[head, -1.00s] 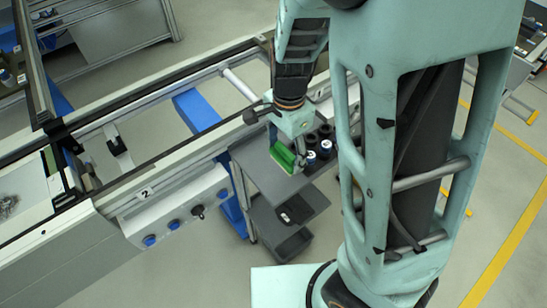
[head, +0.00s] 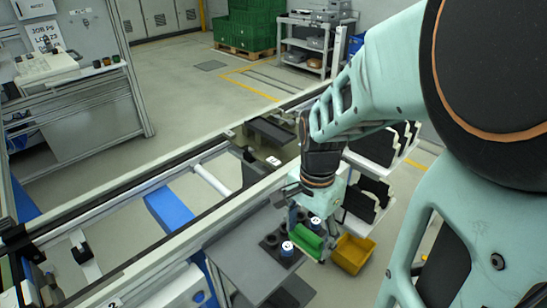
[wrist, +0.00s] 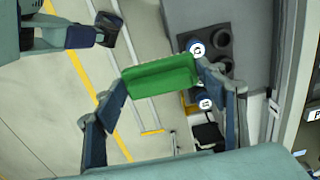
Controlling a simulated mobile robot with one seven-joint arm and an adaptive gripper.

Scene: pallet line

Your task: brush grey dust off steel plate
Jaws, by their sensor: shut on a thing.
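My gripper (head: 310,243) is shut on a green brush (head: 305,238), held by the jars at the right end of a grey cart top. In the wrist view, the green brush (wrist: 160,76) lies crosswise between the two fingers of my gripper (wrist: 165,85). Its bristles are not clearly visible. I cannot make out the steel plate or any grey dust in the current views.
The grey cart top (head: 235,262) carries two white-capped blue jars (head: 287,249) and dark round holders. A yellow bin (head: 353,254) stands to the right. A conveyor frame with a blue crosspiece (head: 168,208) runs alongside. Green crates (head: 250,28) stand far behind.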

